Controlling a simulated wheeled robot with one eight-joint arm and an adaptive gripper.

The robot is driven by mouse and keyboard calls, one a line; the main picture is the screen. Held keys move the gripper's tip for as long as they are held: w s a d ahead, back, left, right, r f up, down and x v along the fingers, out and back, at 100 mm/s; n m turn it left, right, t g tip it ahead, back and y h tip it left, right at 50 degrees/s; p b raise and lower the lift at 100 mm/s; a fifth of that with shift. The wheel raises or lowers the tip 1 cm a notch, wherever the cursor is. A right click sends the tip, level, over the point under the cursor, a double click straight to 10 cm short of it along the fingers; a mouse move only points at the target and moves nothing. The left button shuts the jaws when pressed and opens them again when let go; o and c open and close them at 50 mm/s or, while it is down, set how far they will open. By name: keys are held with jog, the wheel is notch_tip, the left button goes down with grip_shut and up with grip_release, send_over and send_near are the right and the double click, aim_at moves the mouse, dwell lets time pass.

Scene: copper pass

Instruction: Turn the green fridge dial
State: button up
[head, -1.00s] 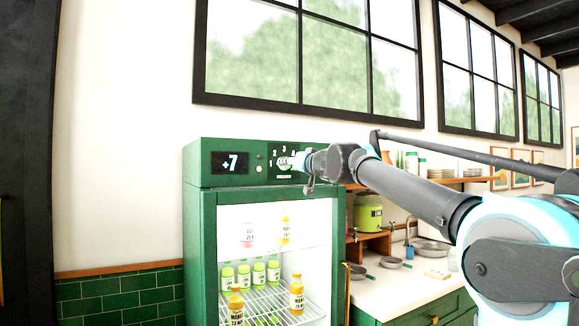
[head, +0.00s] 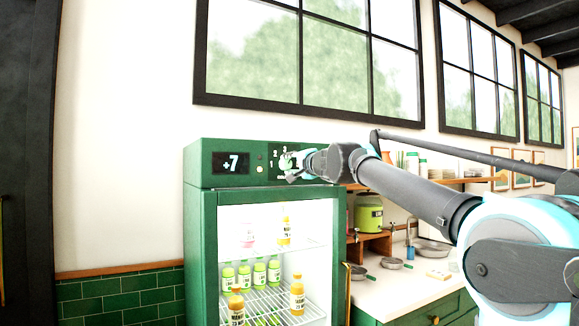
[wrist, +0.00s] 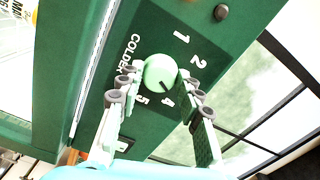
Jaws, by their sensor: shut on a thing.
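The green fridge (head: 195,240) stands left of centre in the head view. Its top panel has a display (head: 231,163) reading "+7". The pale green dial (wrist: 159,72) is in the middle of the wrist view, ringed by the numbers 1 to 5, with "COLDER" beside it. Its dark pointer mark faces about the 4. The 3 is hidden by a finger in that view. My gripper (head: 290,166) is at the panel and covers most of the dial in the head view. In the wrist view its fingers (wrist: 162,84) are on either side of the dial, shut on it.
The fridge's lit interior holds several bottles (head: 297,298) on wire shelves. A counter (head: 400,290) with pans and a green drink dispenser (head: 368,212) lies right of the fridge. A shelf (head: 450,182) runs above it. Plain wall (head: 120,150) is on the left.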

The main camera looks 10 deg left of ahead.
jog(key=shift+r+m, duration=0.1)
jog(key=shift+m, duration=1.5)
jog(key=o, duration=1.2)
jog(key=v, duration=1.2)
